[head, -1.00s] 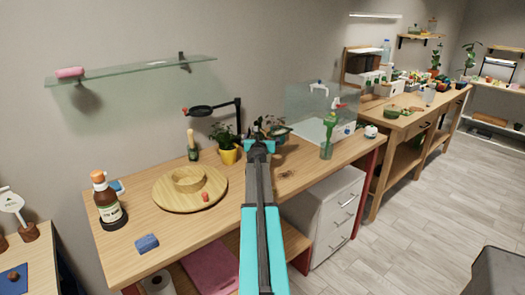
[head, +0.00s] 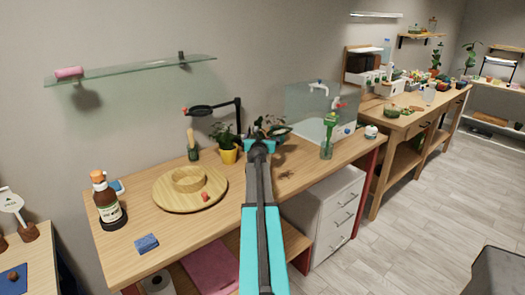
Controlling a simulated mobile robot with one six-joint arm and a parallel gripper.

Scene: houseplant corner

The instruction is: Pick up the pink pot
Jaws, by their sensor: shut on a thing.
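My gripper (head: 260,144) is above the middle of the wooden workbench (head: 140,217), seen from behind, and its fingertips are largely hidden by its own body. It is shut on the pot of a small leafy plant (head: 270,126), whose leaves show just past the jaws. The pot itself is mostly hidden behind my gripper, and its pink colour cannot be made out clearly. A dark shadow lies on the bench to the right of my gripper.
A yellow pot (head: 228,156) with a plant stands close left of my gripper. A round wooden tray (head: 160,196), a brown bottle (head: 109,203) and a blue sponge (head: 147,243) are farther left. A green vase (head: 327,147) and a sink (head: 312,128) are right. A glass shelf (head: 135,70) hangs above.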

